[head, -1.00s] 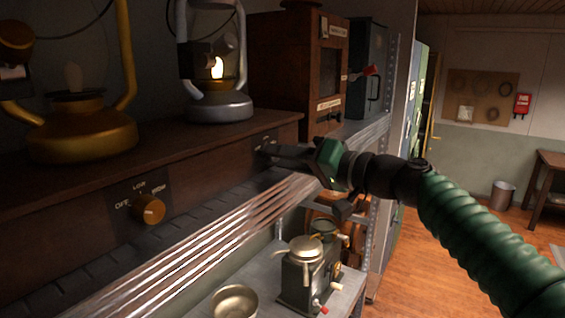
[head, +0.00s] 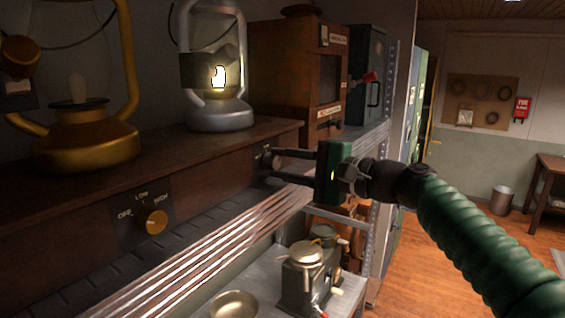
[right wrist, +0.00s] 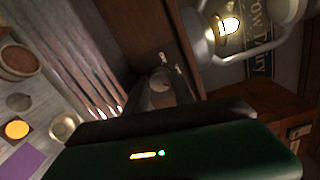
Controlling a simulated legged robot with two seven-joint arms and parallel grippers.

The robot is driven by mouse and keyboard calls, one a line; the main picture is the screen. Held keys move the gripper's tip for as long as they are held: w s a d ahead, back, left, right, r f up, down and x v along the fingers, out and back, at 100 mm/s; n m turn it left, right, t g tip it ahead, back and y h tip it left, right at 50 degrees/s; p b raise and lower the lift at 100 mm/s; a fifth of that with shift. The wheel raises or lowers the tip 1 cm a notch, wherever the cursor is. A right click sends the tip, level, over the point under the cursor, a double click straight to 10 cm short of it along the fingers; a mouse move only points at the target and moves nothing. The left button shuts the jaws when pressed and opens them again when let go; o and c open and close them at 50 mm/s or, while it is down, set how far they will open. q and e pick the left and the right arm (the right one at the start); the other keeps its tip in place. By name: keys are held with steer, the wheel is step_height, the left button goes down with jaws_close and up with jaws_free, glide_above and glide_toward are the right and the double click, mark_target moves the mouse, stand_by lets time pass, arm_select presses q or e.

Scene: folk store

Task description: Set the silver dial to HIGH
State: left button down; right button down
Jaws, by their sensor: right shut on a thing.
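The silver dial (right wrist: 160,79) sits on the dark wooden front below the lit silver lantern (head: 218,104). My right gripper (head: 276,160) is shut on the dial, its dark fingers reaching in from the right and its green body upright. In the head view the fingers hide most of the dial. The dial's labels are too small and covered to read, so I cannot tell its setting. The lantern also shows in the right wrist view (right wrist: 230,27), with a bright glow. My left gripper is not in view.
A brass dial (head: 156,221) marked with LOW and other settings sits left on the same front, below an unlit brass lantern (head: 90,145). A wooden cabinet (head: 290,75) stands behind. Below are a metal device (head: 306,270) and bowl (head: 233,305). Floor at right is open.

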steer(key=shift+w+d+m, duration=0.1)
steer(key=shift+m, duration=1.1)
steer(key=shift+m+p, duration=0.3)
steer(key=shift+f, duration=0.2)
steer(key=c, duration=1.4)
jaws_free()
steer(key=o, duration=0.3)
steer(key=shift+w+d, duration=0.1)
steer(key=shift+o, duration=0.2)
steer(key=f+b+v, duration=0.1)
steer(key=b+v, duration=0.6)
steer(key=v, duration=1)
steer(key=shift+r, duration=0.4)
steer(key=shift+w, duration=0.15)
